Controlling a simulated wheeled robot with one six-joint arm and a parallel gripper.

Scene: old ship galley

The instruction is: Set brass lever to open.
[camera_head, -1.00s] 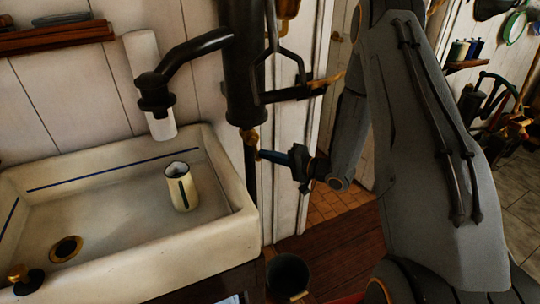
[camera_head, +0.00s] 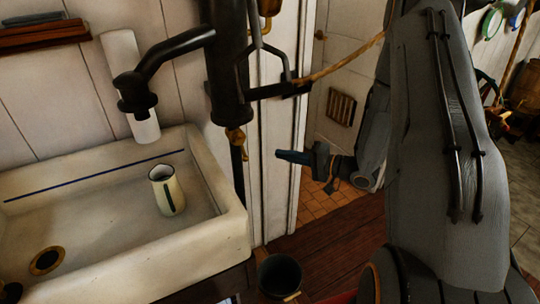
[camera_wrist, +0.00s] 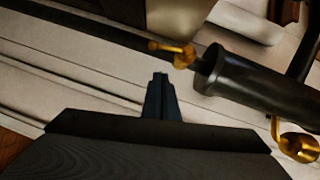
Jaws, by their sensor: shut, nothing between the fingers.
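A small brass lever (camera_head: 236,139) sits at the bottom end of the black pump body (camera_head: 229,70) beside the sink. In the wrist view the brass lever (camera_wrist: 180,52) sticks out from the end of the black cylinder, ahead and a little right of my fingertips. My gripper (camera_head: 279,155) is shut and empty, right of the lever and apart from it. In the wrist view my gripper (camera_wrist: 160,76) points toward the wall boards. The lever is small in the head view, so its exact angle is hard to tell.
The white sink (camera_head: 235,222) holds a cream mug (camera_head: 166,190). A dark bucket (camera_head: 280,276) stands on the floor below. A black bracket with a long tan rod (camera_head: 345,58) juts right from the pump. Another brass fitting (camera_wrist: 298,146) shows at the wrist view's right edge.

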